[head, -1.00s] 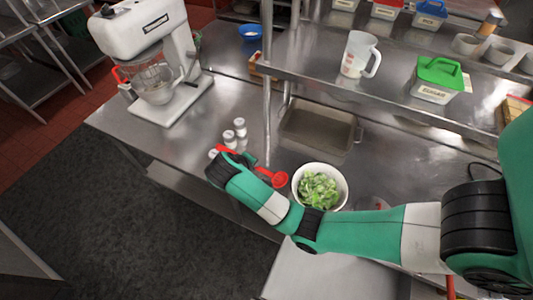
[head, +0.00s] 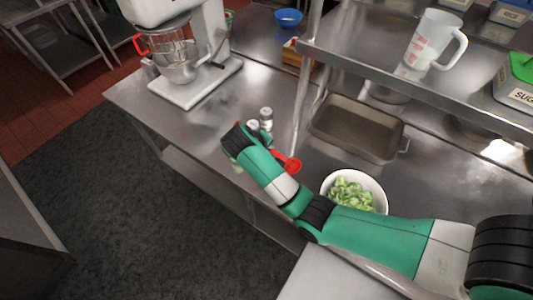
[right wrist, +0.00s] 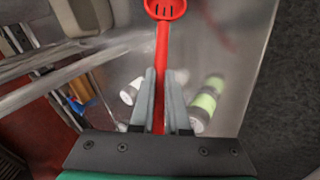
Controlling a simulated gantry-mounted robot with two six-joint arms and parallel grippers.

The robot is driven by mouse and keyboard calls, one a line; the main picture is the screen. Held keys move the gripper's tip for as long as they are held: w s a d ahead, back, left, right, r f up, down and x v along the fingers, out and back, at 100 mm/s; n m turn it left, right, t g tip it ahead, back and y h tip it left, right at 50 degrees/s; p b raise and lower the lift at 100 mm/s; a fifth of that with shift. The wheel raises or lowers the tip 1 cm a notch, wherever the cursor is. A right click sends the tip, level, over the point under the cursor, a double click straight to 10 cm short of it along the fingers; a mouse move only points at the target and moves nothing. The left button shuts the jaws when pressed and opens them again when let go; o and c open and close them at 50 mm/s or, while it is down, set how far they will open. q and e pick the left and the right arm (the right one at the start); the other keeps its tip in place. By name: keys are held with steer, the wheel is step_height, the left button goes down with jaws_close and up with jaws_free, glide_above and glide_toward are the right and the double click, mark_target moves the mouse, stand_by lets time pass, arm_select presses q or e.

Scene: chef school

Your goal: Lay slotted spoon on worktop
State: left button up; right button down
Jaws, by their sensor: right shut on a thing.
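A red slotted spoon (head: 290,164) is held by my right gripper (right wrist: 160,95), whose fingers are shut on its handle. In the right wrist view its slotted head (right wrist: 165,8) points away from the gripper, at the top edge. In the head view my right wrist hides most of the handle. The steel worktop (head: 215,125) lies beneath, with a faint red reflection in the wrist view. I cannot tell whether the spoon touches it. My left gripper is not in view.
Small shakers (head: 266,117) stand close behind my right gripper. A white bowl of chopped greens (head: 378,197) is right of the spoon. A metal pan (head: 355,134) sits behind, under a shelf. A stand mixer (head: 195,90) stands at left. Worktop between mixer and shakers is clear.

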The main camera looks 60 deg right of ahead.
steer(key=f+b, duration=0.1)
steer(key=f, duration=0.1)
steer(key=f+b, duration=0.1)
steer(key=shift+w+d+f, duration=0.2)
steer(key=shift+f, duration=0.15)
steer(key=c, duration=1.4)
jaws_free()
steer(key=shift+f, duration=0.1)
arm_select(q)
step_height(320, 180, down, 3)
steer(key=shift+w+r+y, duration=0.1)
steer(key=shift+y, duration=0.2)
arm_select(e)
steer(key=o, duration=0.5)
